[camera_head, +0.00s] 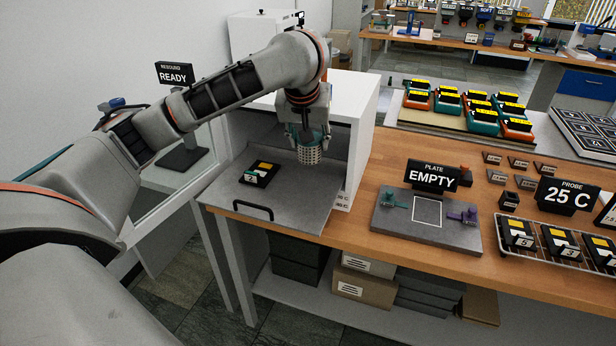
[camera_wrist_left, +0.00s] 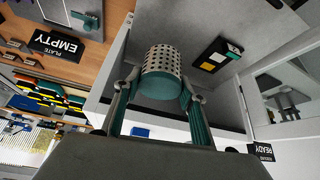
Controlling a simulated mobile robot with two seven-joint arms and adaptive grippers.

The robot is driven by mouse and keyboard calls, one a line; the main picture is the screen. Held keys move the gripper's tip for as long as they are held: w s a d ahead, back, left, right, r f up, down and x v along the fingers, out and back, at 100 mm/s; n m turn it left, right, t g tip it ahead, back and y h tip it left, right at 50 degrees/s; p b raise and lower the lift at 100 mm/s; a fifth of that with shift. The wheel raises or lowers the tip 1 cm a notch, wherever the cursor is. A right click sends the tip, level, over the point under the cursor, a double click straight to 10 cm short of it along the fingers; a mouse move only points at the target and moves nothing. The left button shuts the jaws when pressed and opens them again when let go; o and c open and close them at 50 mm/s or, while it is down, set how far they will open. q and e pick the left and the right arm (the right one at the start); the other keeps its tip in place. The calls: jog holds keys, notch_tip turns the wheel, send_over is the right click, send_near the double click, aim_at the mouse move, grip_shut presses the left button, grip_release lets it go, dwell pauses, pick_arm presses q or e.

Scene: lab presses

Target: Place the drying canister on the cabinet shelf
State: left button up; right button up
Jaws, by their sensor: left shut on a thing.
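The drying canister (camera_head: 310,156) is a small perforated pale cylinder with a teal end. My left gripper (camera_head: 308,136) is shut on it and points down, with the canister below the fingers. In the left wrist view the canister (camera_wrist_left: 163,58) sits between the two fingers of the gripper (camera_wrist_left: 160,86), perforated part outward. The white cabinet (camera_head: 357,118) stands open at the front, with its grey door (camera_head: 290,205) folded down flat. The canister is over the inner part of this door, in front of the opening. My arm and the canister hide part of the cabinet's inside.
A black block with a yellow label (camera_head: 260,173) lies on the lowered door, left of the canister; it also shows in the left wrist view (camera_wrist_left: 216,57). A door handle (camera_head: 253,210) is at the front edge. Right of the cabinet stands the EMPTY plate sign (camera_head: 432,177).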

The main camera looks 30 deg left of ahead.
pick_arm(q)
notch_tip(320, 180, down, 11)
jog(key=shift+r, duration=0.1)
dwell(0.4)
jog(key=o, duration=1.2)
jog(key=shift+c, duration=0.2)
